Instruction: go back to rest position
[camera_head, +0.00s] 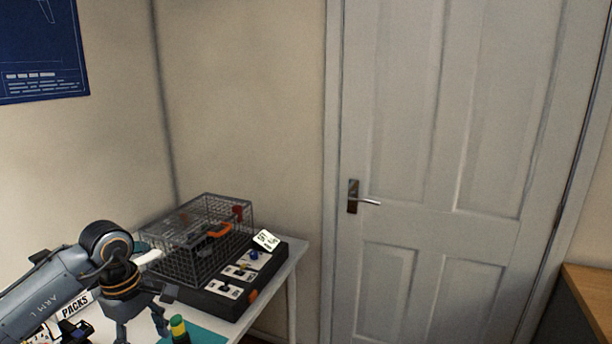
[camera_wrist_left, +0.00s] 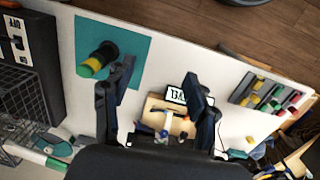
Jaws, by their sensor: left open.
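My left gripper (camera_head: 141,334) hangs fingers-down over the white table at the lower left of the head view. In the left wrist view its two fingers (camera_wrist_left: 158,80) are spread apart with nothing between them. A dark cylinder with green and yellow bands (camera_head: 179,331) stands on a teal mat (camera_head: 208,338), just right of the gripper in the head view. It also shows in the left wrist view (camera_wrist_left: 97,61), beside the left finger and outside the jaws. My right gripper is not in view.
A wire cage (camera_head: 190,262) and a dark switch panel (camera_head: 222,303) with small knobs stand at the table's back right. The wrist view shows a wooden tray (camera_wrist_left: 170,122) and a rack of coloured pieces (camera_wrist_left: 268,95). A closed door (camera_head: 450,150) is behind.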

